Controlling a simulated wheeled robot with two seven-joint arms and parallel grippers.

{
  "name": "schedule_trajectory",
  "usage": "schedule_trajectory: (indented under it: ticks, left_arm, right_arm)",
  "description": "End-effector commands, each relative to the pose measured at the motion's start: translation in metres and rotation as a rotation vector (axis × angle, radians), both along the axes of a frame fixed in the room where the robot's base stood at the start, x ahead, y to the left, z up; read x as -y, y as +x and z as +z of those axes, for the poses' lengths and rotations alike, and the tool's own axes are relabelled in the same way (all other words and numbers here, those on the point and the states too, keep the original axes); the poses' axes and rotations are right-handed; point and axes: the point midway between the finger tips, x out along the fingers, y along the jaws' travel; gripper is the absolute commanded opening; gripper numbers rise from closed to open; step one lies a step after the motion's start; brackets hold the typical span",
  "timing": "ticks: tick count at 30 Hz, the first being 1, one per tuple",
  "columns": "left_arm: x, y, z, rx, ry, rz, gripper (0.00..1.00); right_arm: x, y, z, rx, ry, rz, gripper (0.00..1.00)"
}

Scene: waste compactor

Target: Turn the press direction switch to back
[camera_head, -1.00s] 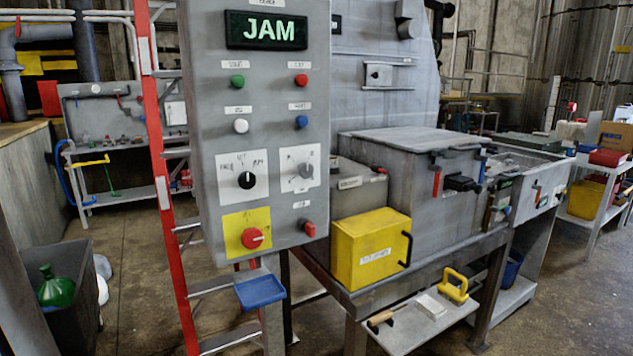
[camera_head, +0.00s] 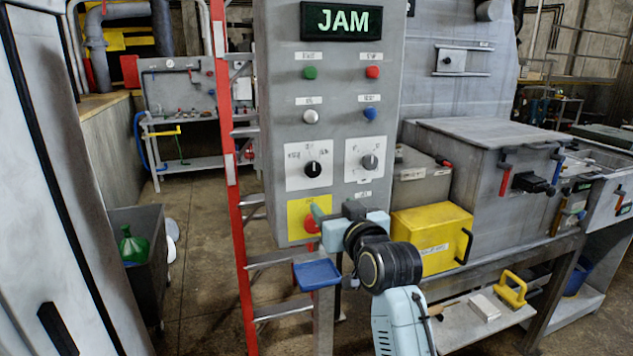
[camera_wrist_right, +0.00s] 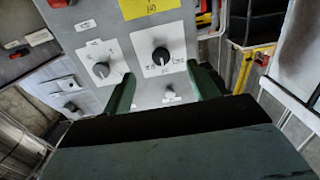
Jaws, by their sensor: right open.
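The grey control panel (camera_head: 330,130) has two rotary switches on white plates. The left one has a black knob (camera_head: 313,169), the right one a grey knob (camera_head: 370,162). Their labels are too small to read surely, so I cannot tell which is the press direction switch or its setting. My right gripper (camera_head: 335,214) is in front of the panel's lower part, below both knobs. In the right wrist view, turned upside down, its open green fingers (camera_wrist_right: 164,86) point at the panel near the black knob (camera_wrist_right: 160,55), apart from it. The grey knob (camera_wrist_right: 101,70) is left there.
A red button on a yellow plate (camera_head: 296,215) is partly hidden by my right gripper. Several coloured buttons and a JAM display (camera_head: 341,20) are above the knobs. A red ladder (camera_head: 232,170) stands left. A yellow box (camera_head: 432,238) is right of my arm.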

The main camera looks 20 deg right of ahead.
Motion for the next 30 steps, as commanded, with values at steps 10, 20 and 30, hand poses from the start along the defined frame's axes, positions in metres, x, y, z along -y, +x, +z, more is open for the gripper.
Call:
schedule_trajectory:
  ticks: [10, 20, 30]
  left_arm:
    - [0.000, 0.002, 0.003, 0.003, 0.000, 0.001, 0.36]
    - [-0.001, 0.003, 0.007, 0.004, 0.001, 0.001, 0.36]
    - [-0.001, 0.003, 0.009, 0.004, 0.001, 0.001, 0.36]
  right_arm:
    - [0.003, 0.020, 0.028, 0.044, 0.006, -0.007, 0.59]
    - [0.001, 0.075, 0.027, 0.043, 0.005, -0.007, 0.59]
    - [0.000, 0.117, 0.026, 0.043, 0.004, -0.007, 0.59]
